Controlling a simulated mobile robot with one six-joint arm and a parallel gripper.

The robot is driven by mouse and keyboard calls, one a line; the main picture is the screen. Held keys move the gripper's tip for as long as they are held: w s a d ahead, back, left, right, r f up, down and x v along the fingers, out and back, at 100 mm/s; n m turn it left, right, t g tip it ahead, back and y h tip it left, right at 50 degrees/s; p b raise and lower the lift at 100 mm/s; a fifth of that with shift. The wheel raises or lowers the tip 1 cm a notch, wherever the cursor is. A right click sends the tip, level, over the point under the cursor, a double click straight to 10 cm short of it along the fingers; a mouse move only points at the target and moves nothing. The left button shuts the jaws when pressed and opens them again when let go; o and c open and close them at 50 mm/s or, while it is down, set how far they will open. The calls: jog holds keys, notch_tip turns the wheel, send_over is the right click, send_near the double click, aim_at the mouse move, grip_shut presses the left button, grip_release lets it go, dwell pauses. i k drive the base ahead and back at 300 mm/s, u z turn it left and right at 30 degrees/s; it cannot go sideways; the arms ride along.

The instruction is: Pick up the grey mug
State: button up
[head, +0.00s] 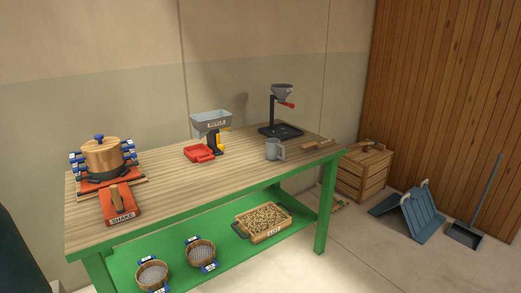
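The grey mug (273,150) stands upright on the wooden top of the green-framed table (165,196), toward its right end. Its handle appears to be on its right side. It stands in front of the black base of a funnel stand (281,129) and to the left of a small wooden tool (318,145). Nothing covers the mug in this view. My gripper is not in view.
On the table are a shaker with a copper-coloured pot (103,155), a grey riffle hopper (211,121) and a red tray (199,153). The lower shelf holds sieves and a bean tray (263,236). A crate (363,173) and dustpan (465,235) stand right.

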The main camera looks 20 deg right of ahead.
aim_at(272, 145)
jog(key=u, duration=0.6)
jog(key=i, duration=1)
jog(key=u, duration=0.45)
